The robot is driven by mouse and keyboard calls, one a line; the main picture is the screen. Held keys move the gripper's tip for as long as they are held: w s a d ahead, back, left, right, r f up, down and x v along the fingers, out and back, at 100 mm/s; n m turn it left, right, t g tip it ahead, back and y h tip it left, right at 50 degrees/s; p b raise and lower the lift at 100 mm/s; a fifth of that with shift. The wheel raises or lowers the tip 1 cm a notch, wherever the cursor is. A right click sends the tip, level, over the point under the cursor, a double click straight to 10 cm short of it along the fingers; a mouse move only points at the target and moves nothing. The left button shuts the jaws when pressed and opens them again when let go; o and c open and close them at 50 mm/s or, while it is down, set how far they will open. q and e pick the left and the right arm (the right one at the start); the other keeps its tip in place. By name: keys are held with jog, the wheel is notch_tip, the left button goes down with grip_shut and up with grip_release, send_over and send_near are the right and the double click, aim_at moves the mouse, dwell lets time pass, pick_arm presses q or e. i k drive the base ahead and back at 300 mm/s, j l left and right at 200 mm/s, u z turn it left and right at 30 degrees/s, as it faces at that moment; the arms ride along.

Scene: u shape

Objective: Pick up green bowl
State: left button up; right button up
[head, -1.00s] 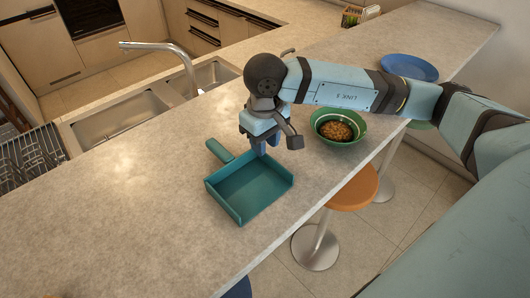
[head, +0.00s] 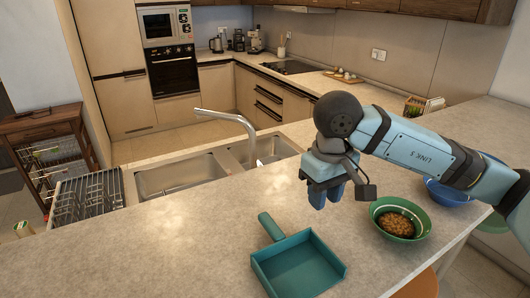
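The green bowl (head: 381,213) stands upright on the counter at the right, with brown food (head: 396,224) inside. My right gripper (head: 326,194) hangs over the counter to the left of the bowl, apart from it, fingers pointing down. Nothing shows between its fingers, but their gap is too unclear to judge. My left gripper is not in view.
A teal dustpan (head: 300,266) lies on the counter in front of the gripper, left of the bowl. A blue bowl or plate (head: 449,196) sits behind the green bowl, partly hidden by my arm. A sink (head: 183,178) and dish rack (head: 88,196) are left.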

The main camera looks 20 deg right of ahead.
aim_at(400, 220)
jog(key=k, duration=1)
